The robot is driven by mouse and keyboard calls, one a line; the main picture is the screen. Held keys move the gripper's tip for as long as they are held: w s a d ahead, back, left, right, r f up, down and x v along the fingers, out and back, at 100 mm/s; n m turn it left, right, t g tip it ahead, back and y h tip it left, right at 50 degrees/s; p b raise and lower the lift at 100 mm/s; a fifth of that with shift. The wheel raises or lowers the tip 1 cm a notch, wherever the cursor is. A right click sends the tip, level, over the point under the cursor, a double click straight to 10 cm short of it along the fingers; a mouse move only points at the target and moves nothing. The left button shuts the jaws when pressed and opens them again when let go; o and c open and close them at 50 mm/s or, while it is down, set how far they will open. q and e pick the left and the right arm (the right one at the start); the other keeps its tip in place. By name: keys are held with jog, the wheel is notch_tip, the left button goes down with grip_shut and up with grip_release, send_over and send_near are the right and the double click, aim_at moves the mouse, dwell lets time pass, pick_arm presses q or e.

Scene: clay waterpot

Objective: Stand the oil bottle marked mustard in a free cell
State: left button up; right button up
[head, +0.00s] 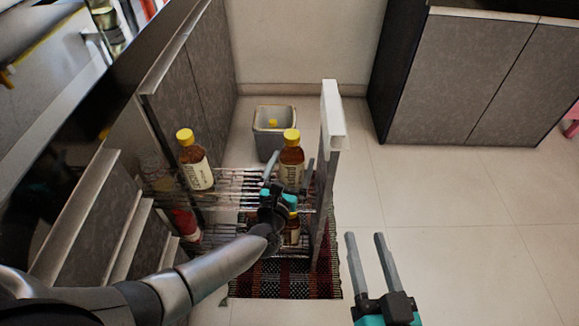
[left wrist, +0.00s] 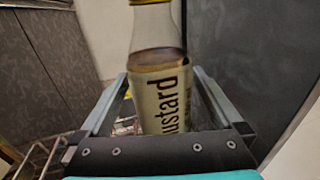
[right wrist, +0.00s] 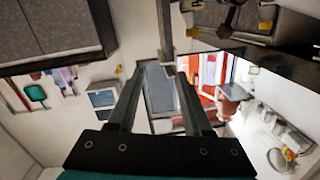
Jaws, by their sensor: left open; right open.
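The mustard bottle (head: 291,158), brown with a yellow cap and pale label, stands upright at the right end of the upper wire shelf (head: 240,180) of a pull-out rack. In the left wrist view, the label of this bottle (left wrist: 160,98) reads "ustard", its first letter hidden. My left gripper (head: 290,167) is open, with its fingers on either side of the bottle; I cannot tell whether they touch it. My arm hides part of the shelf, and the cell divisions are unclear. My right gripper (head: 365,238) is open and empty, right of the rack.
A similar bottle (head: 197,165) stands at the shelf's left end. Another bottle (head: 292,232) and a red-topped item (head: 186,222) are on the lower level. The rack's front panel (head: 333,125) rises at right. A grey bin (head: 272,130) stands behind. Floor at right is clear.

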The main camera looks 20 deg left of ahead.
pick_arm(q)
jog(key=shift+s+p, duration=0.3)
jog(key=shift+s, duration=0.4)
jog(key=s+p, duration=0.1)
jog(key=s, duration=0.5)
jog(key=shift+r+p, duration=0.15)
jog(key=shift+p, duration=0.25)
jog(key=s+p, duration=0.1)
jog(key=s, duration=0.6)
jog(key=shift+s+d+p, duration=0.15)
jog(key=shift+s+p, duration=0.15)
jog(key=shift+s, duration=0.05)
pick_arm(e)
jog(key=d+f+g+h, duration=0.3)
jog(key=d+g, duration=0.2)
jog(key=g, duration=0.2)
jog(key=shift+d+f+n, duration=0.2)
jog(key=shift+d+n, duration=0.15)
jog(key=shift+n, duration=0.05)
jog(key=shift+s, duration=0.1)
pick_arm(q)
jog(key=shift+d, duration=0.1)
